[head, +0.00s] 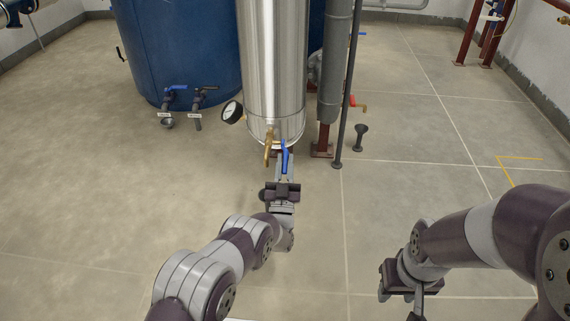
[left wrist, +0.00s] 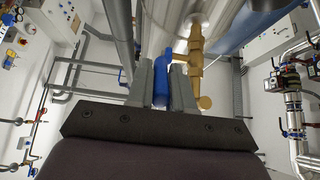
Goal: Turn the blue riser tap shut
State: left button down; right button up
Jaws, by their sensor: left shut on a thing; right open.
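The blue riser tap handle (head: 285,157) is at the foot of the shiny steel column, just right of a brass fitting (head: 268,150). My left gripper (head: 283,174) reaches it from below and is shut on the blue handle. In the left wrist view the blue handle (left wrist: 160,82) stands between the two grey fingers of my left gripper (left wrist: 161,84), with the brass fitting (left wrist: 195,55) to its right. The tap's body is partly hidden by the handle and fingers. My right gripper (head: 416,300) is open and empty at the lower right, far from the tap.
The steel column (head: 272,70) stands in the middle, with a round gauge (head: 232,112) on its left. A blue tank (head: 180,45) with another blue-handled valve (head: 175,88) is behind left. Grey pipes (head: 334,70) and a small black stand (head: 359,138) are right. Much floor is clear.

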pick_arm(q)
jog(key=c, duration=1.1)
grip_release()
